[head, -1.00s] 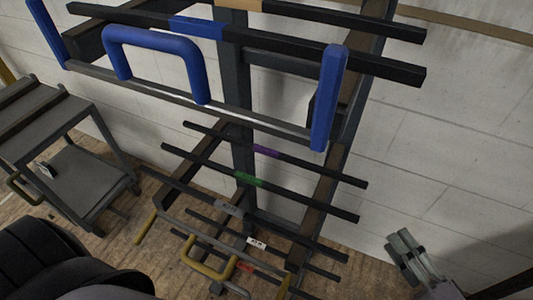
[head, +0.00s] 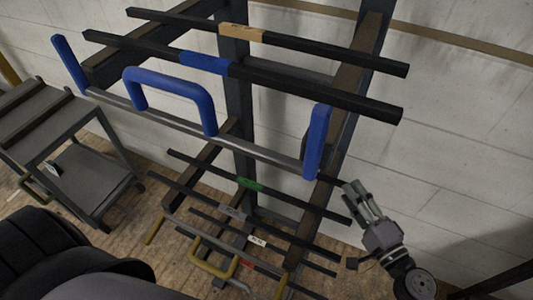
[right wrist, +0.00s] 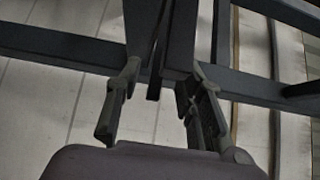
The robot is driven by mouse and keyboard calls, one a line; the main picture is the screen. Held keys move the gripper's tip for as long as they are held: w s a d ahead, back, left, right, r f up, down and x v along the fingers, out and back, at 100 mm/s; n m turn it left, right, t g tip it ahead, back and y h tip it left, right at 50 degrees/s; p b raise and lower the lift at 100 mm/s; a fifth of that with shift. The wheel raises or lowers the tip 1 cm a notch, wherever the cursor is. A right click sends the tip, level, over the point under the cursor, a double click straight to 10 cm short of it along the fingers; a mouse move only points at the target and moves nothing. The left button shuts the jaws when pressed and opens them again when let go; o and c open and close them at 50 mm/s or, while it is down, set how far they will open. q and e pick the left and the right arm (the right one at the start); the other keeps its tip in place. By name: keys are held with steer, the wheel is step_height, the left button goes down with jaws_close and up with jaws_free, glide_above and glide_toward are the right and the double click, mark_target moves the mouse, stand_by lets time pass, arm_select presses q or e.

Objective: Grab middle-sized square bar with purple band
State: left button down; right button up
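The purple band is not visible in the head view now. A short dark bar end (head: 334,181) sticks out right of the blue upright, and the rest of that bar is hidden behind the grey front rail. My right gripper (head: 361,188) is close to this end. In the right wrist view, the fingers of my right gripper (right wrist: 163,68) are open, with a narrow dark bar end (right wrist: 153,92) showing between them. I cannot tell whether they touch it. The green-banded bar (head: 205,169) lies below. My left gripper is out of view.
The rack's upper level holds a tan-banded bar (head: 330,51) and a thick blue-banded bar (head: 310,89), behind a blue handle (head: 170,81) and a blue upright (head: 317,140). More thin bars lie lower. A grey cart (head: 85,180) stands left.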

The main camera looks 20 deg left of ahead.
mark_target(329, 179)
steer(key=x, duration=0.4)
steer(key=shift+f+p, duration=0.1)
steer(key=shift+p, duration=0.3)
steer(key=shift+c, duration=0.4)
jaws_close()
stand_by(0.4)
